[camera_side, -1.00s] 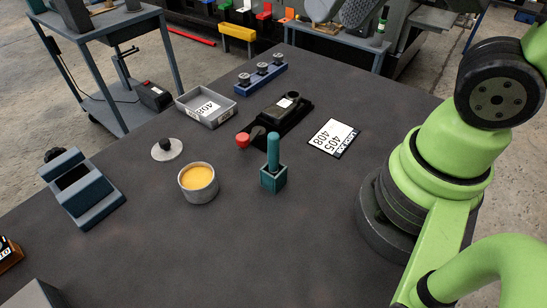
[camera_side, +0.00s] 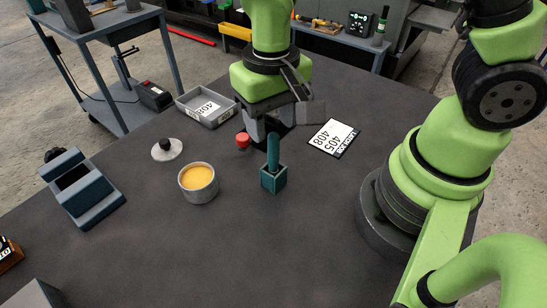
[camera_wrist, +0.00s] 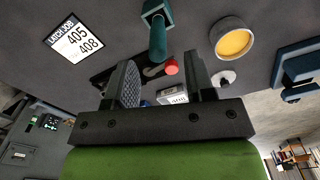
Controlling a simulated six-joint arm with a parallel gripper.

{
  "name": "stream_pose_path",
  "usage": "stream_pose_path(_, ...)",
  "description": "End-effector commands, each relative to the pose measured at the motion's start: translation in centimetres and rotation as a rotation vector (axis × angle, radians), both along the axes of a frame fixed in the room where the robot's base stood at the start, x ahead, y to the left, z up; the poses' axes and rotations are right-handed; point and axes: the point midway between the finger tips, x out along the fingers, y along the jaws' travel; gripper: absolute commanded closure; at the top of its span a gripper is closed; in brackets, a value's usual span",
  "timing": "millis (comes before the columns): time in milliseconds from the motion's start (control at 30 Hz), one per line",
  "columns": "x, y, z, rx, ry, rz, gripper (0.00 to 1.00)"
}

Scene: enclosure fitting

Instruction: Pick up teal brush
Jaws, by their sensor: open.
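The teal brush (camera_side: 273,151) stands upright with its handle up in a square teal holder (camera_side: 274,181) on the dark table. In the wrist view the brush (camera_wrist: 158,42) and holder (camera_wrist: 152,9) show at the top, beyond my fingertips. My gripper (camera_side: 278,128) is above the table, behind the brush in the side view. Its jaws (camera_wrist: 160,66) are apart with nothing held between them. The brush's lower end is hidden inside the holder.
A round tin of yellow-orange content (camera_side: 198,179) stands left of the holder. A red knob (camera_side: 243,140), a white lid with black knob (camera_side: 167,149), a grey tray (camera_side: 207,106) and a label card (camera_side: 333,138) lie around. The table's front is clear.

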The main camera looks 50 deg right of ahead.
Motion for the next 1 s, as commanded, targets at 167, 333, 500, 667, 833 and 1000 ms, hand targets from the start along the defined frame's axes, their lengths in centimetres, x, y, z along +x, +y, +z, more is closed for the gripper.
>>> stream_pose_path(167, -0.2, -0.2, -1.8, -0.002, 0.005, -0.001, 0.50)
stream_pose_path(333, -0.2, -0.2, -4.2, -0.001, 0.004, -0.001, 0.50)
stream_pose_path(500, -0.2, -0.2, -5.3, 0.001, 0.001, 0.000, 0.50)
stream_pose_path(667, -0.2, -0.2, -5.4, 0.003, -0.002, 0.000, 0.50)
stream_pose_path(833, -0.2, -0.2, -5.4, 0.002, -0.002, 0.000, 0.76)
stream_pose_path(1000, -0.2, -0.2, -5.3, 0.002, -0.002, 0.000, 1.00)
